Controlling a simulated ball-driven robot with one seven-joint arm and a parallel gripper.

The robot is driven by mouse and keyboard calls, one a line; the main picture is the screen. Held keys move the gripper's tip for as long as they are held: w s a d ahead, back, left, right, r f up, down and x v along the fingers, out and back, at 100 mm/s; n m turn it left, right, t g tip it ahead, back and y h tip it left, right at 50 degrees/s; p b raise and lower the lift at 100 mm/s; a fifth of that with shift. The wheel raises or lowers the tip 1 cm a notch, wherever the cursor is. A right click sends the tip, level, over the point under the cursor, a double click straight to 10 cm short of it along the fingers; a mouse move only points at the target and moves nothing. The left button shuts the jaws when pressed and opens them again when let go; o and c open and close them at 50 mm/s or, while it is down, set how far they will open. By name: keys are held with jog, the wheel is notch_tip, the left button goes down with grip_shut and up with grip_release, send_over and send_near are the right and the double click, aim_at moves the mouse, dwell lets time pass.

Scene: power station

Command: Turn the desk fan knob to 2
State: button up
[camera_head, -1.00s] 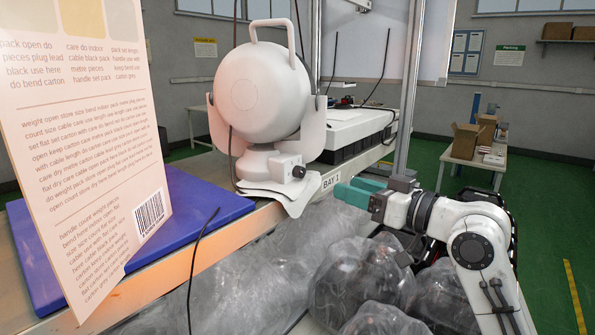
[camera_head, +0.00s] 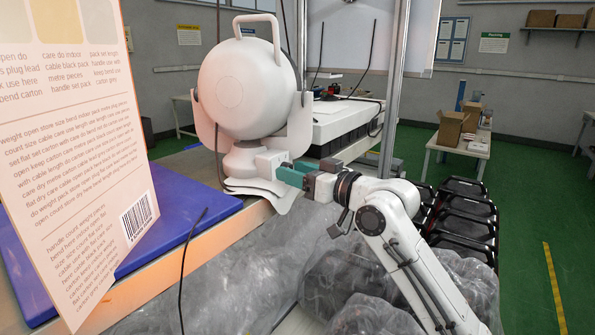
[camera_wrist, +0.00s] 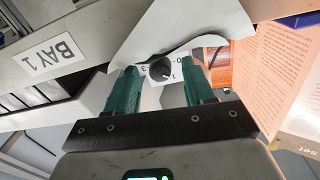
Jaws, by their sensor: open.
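The white desk fan (camera_head: 244,90) stands on the bench edge in the head view, with a small control box (camera_head: 270,163) at its base. My gripper (camera_head: 292,174) reaches it from the right; its green fingers are at the box and hide the knob there. My open gripper (camera_wrist: 162,72) has one green finger on each side of the knob. I cannot tell finger contact or the knob's exact setting.
A printed cardboard panel (camera_head: 75,150) stands close at the left. A blue mat (camera_head: 185,205) lies on the bench beside the fan. Bulky clear plastic wrapping (camera_head: 250,270) fills the space below my arm. A metal post (camera_head: 394,90) rises behind the gripper.

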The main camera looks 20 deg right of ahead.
jog(key=shift+c, duration=0.5)
grip_shut()
jog(key=shift+m+p, duration=1.95)
jog(key=shift+m, duration=0.45)
jog(key=shift+o, duration=0.5)
grip_release()
jog(key=shift+f, duration=0.1)
